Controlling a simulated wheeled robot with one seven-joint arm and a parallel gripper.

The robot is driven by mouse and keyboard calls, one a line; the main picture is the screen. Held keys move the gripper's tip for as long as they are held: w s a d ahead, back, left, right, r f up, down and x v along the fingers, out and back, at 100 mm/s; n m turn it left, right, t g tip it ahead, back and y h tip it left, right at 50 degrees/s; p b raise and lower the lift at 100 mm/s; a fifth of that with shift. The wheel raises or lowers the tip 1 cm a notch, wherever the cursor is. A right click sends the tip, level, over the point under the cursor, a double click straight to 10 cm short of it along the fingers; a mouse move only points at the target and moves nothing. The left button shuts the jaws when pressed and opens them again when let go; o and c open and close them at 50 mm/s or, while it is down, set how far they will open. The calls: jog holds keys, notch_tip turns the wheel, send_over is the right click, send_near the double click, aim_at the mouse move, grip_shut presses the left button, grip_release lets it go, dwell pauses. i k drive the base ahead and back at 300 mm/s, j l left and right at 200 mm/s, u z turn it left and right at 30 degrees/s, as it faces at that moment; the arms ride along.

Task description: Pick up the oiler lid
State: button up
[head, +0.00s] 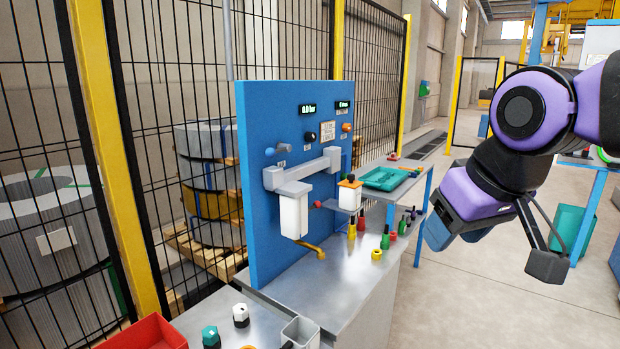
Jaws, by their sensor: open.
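My gripper (441,233) hangs in the air to the right of the panel and bench, clear of the cap. It is open and nothing shows in it. Its fingertips are hard to make out from this side.
The blue panel (265,230) stands on a metal bench (335,290). A red bin (145,334) is at the lower left. Wire fencing is behind; open floor lies right.

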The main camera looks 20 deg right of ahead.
aim_at(350, 182)
jog(key=l+u, duration=0.3)
jog(key=l, duration=1.6)
jog(key=i+l+u, duration=0.1)
jog(key=l, duration=0.2)
jog(key=i+l, duration=0.2)
jog(key=l, duration=0.15)
jog(key=i+l+u, duration=0.15)
jog(key=l, duration=0.2)
jog(key=i+l+u, duration=0.1)
jog(key=l, duration=0.25)
jog(key=i+l+u, duration=0.1)
jog(key=i, duration=0.35)
jog(key=i+l+u, duration=0.1)
jog(key=i+l, duration=0.15)
jog(key=i, duration=0.2)
